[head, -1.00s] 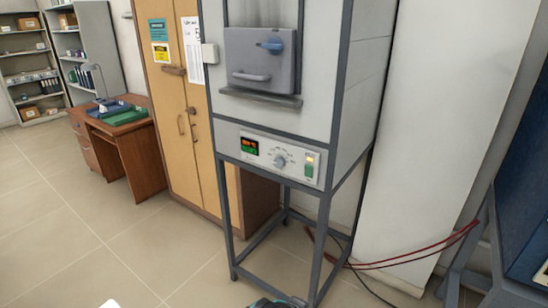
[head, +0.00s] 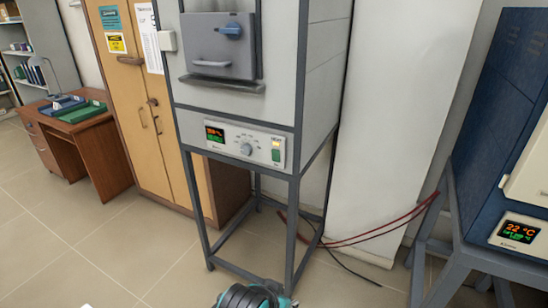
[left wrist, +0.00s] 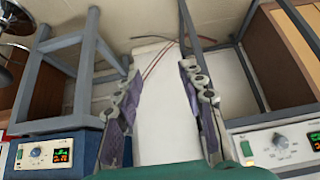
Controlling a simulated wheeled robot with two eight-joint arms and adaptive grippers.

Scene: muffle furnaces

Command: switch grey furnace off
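The grey furnace (head: 218,45) stands on a grey metal frame in the head view, its door shut. Its control panel (head: 232,142) has a lit orange and green display (head: 215,132), a round knob (head: 246,149) and a switch (head: 277,150) with a pale top and green lower part. The panel also shows at the lower right of the left wrist view (left wrist: 262,146), where the picture is upside down. My left gripper (left wrist: 158,68) is open and empty in that view, apart from the panel. My right gripper is not identifiable in either view.
A blue furnace (head: 500,130) with a lit 22 °C display (head: 519,232) stands on the right. Red cables (head: 385,230) run between the stands. A wooden cabinet (head: 122,90) and a desk (head: 85,150) stand left.

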